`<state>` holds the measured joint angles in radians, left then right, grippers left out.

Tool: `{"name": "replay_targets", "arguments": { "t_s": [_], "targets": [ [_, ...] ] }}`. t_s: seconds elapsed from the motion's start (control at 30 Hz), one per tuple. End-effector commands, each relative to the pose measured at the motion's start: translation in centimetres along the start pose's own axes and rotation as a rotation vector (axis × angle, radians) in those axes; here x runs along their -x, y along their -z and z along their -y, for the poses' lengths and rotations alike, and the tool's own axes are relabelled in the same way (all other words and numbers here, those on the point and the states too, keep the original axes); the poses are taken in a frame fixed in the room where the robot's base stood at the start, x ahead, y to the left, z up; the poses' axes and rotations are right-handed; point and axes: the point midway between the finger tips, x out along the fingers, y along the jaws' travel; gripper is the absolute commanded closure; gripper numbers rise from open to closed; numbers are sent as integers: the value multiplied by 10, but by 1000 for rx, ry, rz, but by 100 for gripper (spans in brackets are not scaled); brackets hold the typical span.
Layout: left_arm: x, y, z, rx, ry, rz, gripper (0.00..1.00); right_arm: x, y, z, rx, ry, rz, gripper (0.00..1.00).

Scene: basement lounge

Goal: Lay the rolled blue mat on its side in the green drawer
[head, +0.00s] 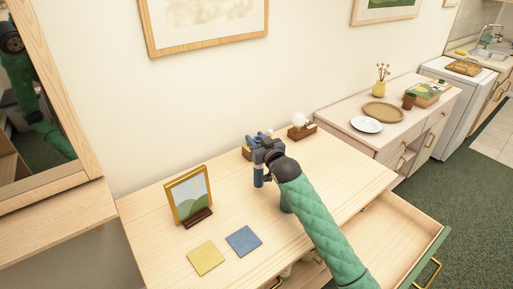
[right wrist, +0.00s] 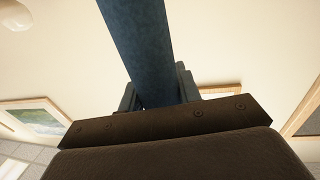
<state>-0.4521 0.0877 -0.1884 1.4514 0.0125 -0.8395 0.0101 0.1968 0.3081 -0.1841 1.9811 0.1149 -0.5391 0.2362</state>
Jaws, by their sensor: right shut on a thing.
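My right gripper (head: 264,152) is above the back part of the light wood top, shut on the rolled blue mat (head: 259,174). The mat hangs upright below the jaws; I cannot tell whether its lower end touches the top. In the right wrist view the blue mat (right wrist: 140,45) runs between the two fingers (right wrist: 158,92). The green drawer (head: 443,243) is pulled open at the lower right, with a bare wood inside and a green front with a brass handle. Its near part is cut off and partly behind my arm. My left gripper is not in view.
A framed picture (head: 190,197) stands on the top at the left. A yellow square (head: 206,258) and a blue square (head: 244,241) lie in front. A wooden stand with a white ball (head: 301,127) is at the back. A side cabinet holds a white plate (head: 366,125).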

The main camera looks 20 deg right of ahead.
Motion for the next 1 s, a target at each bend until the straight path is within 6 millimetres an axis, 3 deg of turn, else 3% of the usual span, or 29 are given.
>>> {"name": "replay_targets", "arguments": {
  "t_s": [0.3, 0.7, 0.73, 0.8, 0.83, 1.0],
  "targets": [
    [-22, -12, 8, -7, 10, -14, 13, 0, -33, 0, 0, 0, 1, 100],
    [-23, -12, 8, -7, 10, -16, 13, 0, -39, 0, 0, 0, 0, 100],
    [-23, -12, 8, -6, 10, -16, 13, 0, -39, 0, 0, 0, 1, 65],
    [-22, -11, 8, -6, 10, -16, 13, 0, -39, 0, 0, 0, 1, 51],
    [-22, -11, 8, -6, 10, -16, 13, 0, -39, 0, 0, 0, 1, 45],
    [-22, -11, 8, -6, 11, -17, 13, 0, -38, 0, 0, 0, 0, 45]
  ]
}}
